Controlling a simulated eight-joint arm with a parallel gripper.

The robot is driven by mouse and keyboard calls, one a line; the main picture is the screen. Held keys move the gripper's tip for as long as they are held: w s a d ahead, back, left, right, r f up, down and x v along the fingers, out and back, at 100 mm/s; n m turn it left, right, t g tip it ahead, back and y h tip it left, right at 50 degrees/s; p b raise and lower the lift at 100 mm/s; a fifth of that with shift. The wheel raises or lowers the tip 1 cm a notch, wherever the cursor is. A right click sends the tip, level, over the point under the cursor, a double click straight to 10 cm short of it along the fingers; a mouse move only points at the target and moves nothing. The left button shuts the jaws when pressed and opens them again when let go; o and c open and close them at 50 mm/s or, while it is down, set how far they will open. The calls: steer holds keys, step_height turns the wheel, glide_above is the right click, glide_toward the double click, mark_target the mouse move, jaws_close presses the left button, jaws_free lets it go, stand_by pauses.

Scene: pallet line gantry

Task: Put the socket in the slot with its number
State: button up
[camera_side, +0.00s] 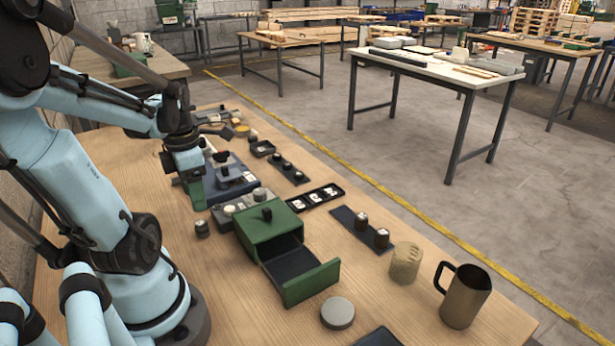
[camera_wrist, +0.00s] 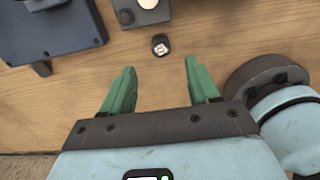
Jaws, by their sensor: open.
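A small dark socket (camera_side: 202,228) stands alone on the wooden table, left of the green drawer box. In the wrist view the socket (camera_wrist: 160,46) shows a pale mark on top, too small to read. My gripper (camera_wrist: 160,64) is open with green fingers, nothing between them; the socket lies just beyond the fingertips, roughly centred. In the side view my gripper (camera_side: 193,192) is above and behind the socket. A black tray (camera_side: 340,189) has several slots with white number labels, whose digits I cannot make out. More dark sockets (camera_side: 361,221) stand on a black strip (camera_side: 343,213).
The green drawer box (camera_side: 250,229) has its drawer (camera_side: 312,284) pulled out. A grey box with knobs (camera_side: 222,219) and a blue-grey device (camera_side: 212,192) stand near my gripper. A cork-coloured cylinder (camera_side: 405,263), a brown mug (camera_side: 466,298) and a grey disc (camera_side: 337,312) stand at the front right.

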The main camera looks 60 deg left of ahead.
mark_target(201, 223)
steer(key=shift+d+f, duration=0.1)
steer(key=shift+f, duration=3.85)
jaws_close()
